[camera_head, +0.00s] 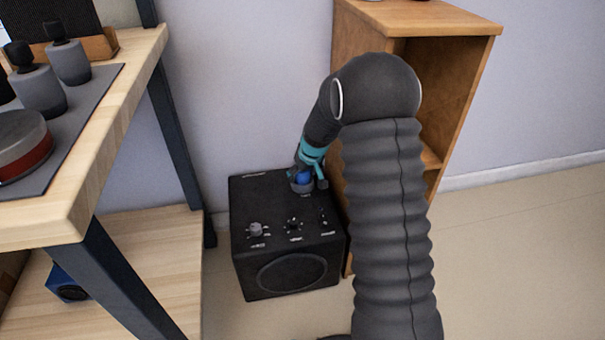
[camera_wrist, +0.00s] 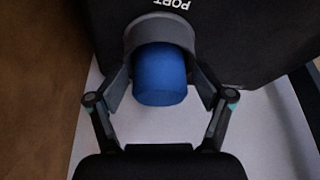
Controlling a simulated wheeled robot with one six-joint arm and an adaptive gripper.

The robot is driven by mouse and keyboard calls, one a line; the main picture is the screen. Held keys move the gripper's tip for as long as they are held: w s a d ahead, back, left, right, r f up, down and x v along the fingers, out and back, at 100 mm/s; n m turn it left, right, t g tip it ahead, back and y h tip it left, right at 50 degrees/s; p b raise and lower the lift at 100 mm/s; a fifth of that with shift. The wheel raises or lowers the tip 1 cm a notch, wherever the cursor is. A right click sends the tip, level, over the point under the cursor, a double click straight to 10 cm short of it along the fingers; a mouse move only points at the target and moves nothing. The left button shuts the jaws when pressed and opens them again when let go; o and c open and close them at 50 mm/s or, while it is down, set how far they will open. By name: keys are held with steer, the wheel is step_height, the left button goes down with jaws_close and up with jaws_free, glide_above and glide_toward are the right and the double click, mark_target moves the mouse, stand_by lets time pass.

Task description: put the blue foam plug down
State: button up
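The blue foam plug (camera_wrist: 161,76) sits in the mouth of a dark grey ring (camera_wrist: 160,27) at the edge of the black speaker box (camera_head: 285,210). In the head view the plug (camera_head: 303,177) shows as a small blue shape at the back right of the box top, with my gripper (camera_head: 308,174) right over it. In the wrist view my gripper (camera_wrist: 161,88) has a finger on each side of the plug. Pale gaps show between the plug's near end and the fingers, so it looks open around it. Contact farther in is hidden.
The box bears a grey knob (camera_head: 256,229) and small controls. A wooden shelf unit (camera_head: 440,20) stands close on its right. A workbench (camera_head: 125,95) with grey containers (camera_head: 40,90) is at the left. The floor at the right is clear.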

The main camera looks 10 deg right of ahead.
steer(key=shift+r, duration=0.35)
steer(key=p+v, duration=0.2)
steer(key=v, duration=1)
steer(key=s+a+r+m, duration=0.1)
steer(key=s+a+r, duration=0.1)
steer(key=s+r, duration=1.25)
steer(key=s+m+t+h, duration=0.1)
steer(key=s+m, duration=0.1)
steer(key=s, duration=1.9)
steer(key=shift+s, duration=0.25)
steer(key=shift+d, duration=0.15)
step_height(320, 180, up, 6)
steer(key=p, duration=0.6)
steer(key=shift+p, duration=0.35)
